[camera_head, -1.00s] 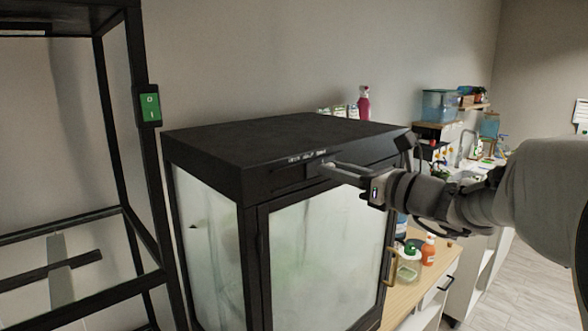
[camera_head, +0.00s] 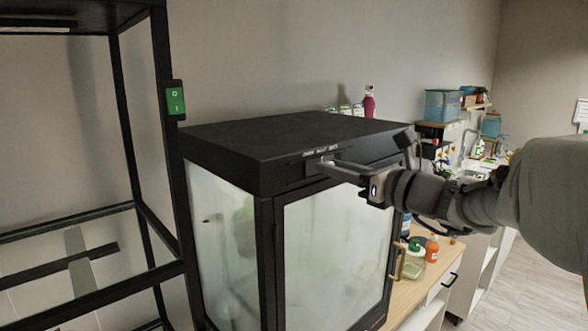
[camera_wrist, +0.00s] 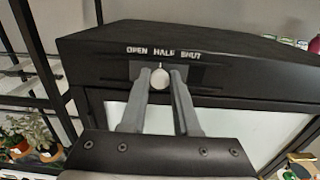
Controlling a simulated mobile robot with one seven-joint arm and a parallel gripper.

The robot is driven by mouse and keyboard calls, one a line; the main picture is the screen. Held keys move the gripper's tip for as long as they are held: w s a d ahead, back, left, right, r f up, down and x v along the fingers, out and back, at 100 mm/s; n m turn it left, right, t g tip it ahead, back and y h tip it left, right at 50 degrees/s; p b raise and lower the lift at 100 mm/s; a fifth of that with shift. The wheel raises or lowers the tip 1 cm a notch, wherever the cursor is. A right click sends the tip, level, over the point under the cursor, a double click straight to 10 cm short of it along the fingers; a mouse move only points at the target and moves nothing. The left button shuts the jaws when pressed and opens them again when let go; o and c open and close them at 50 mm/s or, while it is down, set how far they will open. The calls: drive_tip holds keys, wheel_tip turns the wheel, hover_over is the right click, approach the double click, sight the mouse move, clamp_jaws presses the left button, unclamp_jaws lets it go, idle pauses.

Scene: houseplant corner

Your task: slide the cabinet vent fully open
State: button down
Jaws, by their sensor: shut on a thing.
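The vent is a slider on the black top band of the cabinet (camera_head: 290,140), with a small pale round knob (camera_wrist: 160,78) under white lettering reading OPEN, HALF, SHUT from left to right. In the wrist view the knob stands under HALF, or very slightly left of it. My gripper (camera_head: 325,164) reaches in from the right in the head view. Its two grey fingers (camera_wrist: 161,80) are closed on the knob, one on each side. In the head view the fingers partly cover the knob and slot.
The cabinet's frosted glass door (camera_head: 335,240) is closed below the band. A black open frame with a green switch (camera_head: 175,100) stands at the left. A wooden counter (camera_head: 410,292) with bottles, including an orange one (camera_head: 432,248), lies at the right.

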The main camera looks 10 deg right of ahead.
sight(309, 167)
drive_tip(key=s+a, duration=0.2)
drive_tip(key=a, duration=0.1)
drive_tip(key=shift+b, duration=0.35)
drive_tip(key=c, duration=0.7)
unclamp_jaws()
drive_tip(key=shift+s+a, duration=0.1)
drive_tip(key=shift+d, duration=0.2)
drive_tip(key=shift+s+d, duration=0.1)
